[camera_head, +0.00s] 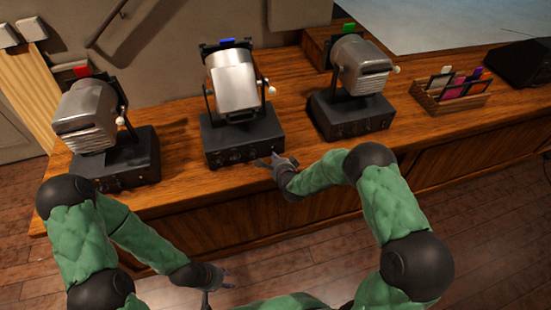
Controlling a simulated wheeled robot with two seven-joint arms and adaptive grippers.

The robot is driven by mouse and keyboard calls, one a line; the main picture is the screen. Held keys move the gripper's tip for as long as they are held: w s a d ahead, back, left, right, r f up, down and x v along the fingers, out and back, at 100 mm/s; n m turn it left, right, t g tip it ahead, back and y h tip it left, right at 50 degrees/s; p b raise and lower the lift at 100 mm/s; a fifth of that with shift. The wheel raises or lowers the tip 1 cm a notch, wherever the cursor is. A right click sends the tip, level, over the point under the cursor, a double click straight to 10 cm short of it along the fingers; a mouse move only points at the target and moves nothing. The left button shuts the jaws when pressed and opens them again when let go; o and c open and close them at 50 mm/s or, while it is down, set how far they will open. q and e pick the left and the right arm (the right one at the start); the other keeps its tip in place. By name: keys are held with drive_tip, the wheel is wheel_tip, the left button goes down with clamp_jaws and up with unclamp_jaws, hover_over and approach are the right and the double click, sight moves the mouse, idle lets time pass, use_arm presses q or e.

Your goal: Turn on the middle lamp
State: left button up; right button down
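Three grey lamps on black box bases stand in a row on a wooden desk (190,186). The middle lamp (232,82) has a blue tag on top, a white knob at its right side and a black base (240,138) with small controls on its front. My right gripper (268,162) is by the lower right front of that base, near the desk edge; its fingers look parted, with nothing between them. Whether it touches the base cannot be told. My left gripper (220,290) is low in front of the desk, over the floor, its fingers apart and empty.
The left lamp (87,118) has a red tag, the right lamp (352,65) a green tag. A wooden holder (437,101) with coloured cards and a dark object (522,63) stand further right. Bare desk lies between the lamp bases.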

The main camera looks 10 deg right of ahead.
drive_tip(key=shift+w+f+b, duration=0.25)
drive_tip(key=shift+w+b, duration=0.15)
drive_tip(key=shift+b, duration=0.4)
drive_tip(key=shift+r, duration=0.25)
drive_tip(key=shift+r+p, duration=0.6)
drive_tip(key=shift+r, duration=0.15)
